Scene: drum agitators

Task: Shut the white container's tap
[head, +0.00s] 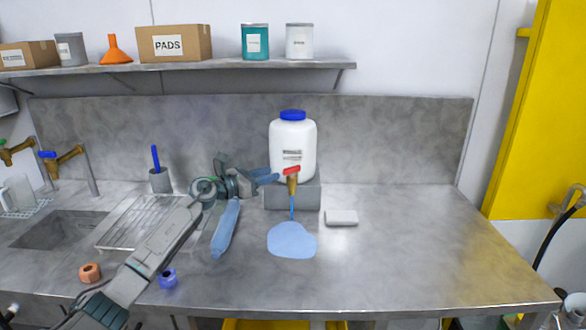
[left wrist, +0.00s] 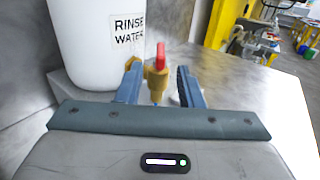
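The white container (head: 294,150) with a blue lid stands on a grey block (head: 292,197) at the back of the counter. Its brass tap (head: 292,184) has a red handle (head: 291,170), and a blue stream runs from it into a puddle (head: 292,240) on the counter. My left gripper (head: 271,178) is just left of the tap in the head view. In the left wrist view the left gripper (left wrist: 160,88) is open, and the tap (left wrist: 156,80) with its red handle (left wrist: 161,56) shows between the blue fingers. Contact cannot be told. My right gripper is not in view.
A blue cloth-like item (head: 226,228) lies under my left arm, beside a drain rack (head: 140,222) and a sink (head: 60,229). Other taps (head: 65,157) stand at left. The counter's right side is clear.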

